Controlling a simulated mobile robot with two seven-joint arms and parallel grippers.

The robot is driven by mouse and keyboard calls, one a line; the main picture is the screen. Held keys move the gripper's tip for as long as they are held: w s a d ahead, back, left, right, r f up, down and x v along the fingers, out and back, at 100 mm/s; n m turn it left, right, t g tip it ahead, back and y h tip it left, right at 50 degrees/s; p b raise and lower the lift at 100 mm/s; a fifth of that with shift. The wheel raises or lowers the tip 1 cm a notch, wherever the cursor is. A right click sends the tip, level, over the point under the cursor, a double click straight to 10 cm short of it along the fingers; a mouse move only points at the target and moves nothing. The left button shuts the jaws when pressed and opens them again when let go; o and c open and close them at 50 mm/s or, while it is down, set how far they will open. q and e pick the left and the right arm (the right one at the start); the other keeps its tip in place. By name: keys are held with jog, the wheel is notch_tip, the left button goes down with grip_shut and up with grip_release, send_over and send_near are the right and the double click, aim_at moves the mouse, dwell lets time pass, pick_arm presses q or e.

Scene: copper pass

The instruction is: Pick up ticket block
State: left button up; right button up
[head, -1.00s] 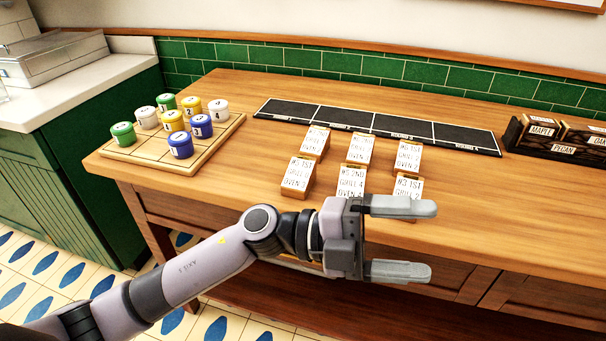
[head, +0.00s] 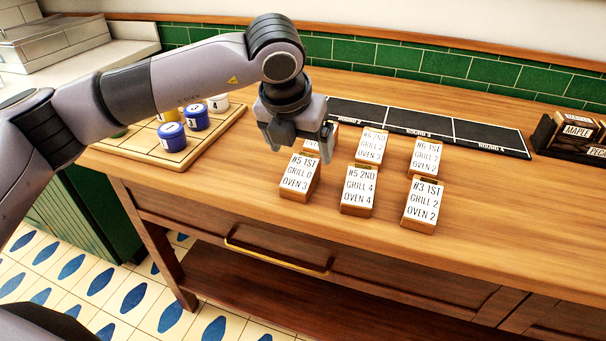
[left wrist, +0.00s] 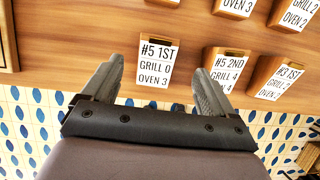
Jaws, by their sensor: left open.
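Several wooden ticket blocks with white printed faces stand in two rows on the wooden counter (head: 480,200). The front row holds the "#5 1ST" block (head: 298,178), the "#5 2ND" block (head: 358,190) and the "#3 1ST" block (head: 424,203). The back row has a middle block (head: 371,146), a right block (head: 425,157) and a left one mostly hidden by my gripper. My left gripper (head: 299,146) is open and empty, pointing down above and behind "#5 1ST". In the left wrist view, "#5 1ST" (left wrist: 156,64) shows between the spread fingers (left wrist: 156,88). My right gripper is out of view.
A black strip of round panels (head: 430,130) lies behind the blocks. A wooden board (head: 210,148) with coloured lidded jars is at left, partly hidden by my arm. A dark box (head: 572,130) labelled MAPLE stands at right. The counter's right front is clear.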

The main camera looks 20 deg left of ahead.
aim_at(301, 167)
pick_arm(q)
jog(key=x, duration=0.4)
jog(key=s+p+x, duration=0.1)
jog(key=x, duration=0.1)
jog(key=shift+w+a+f, duration=0.15)
jog(key=shift+a+f, duration=0.1)
jog(key=shift+f, duration=0.25)
jog(key=c, duration=1.1)
jog(key=shift+r, duration=0.15)
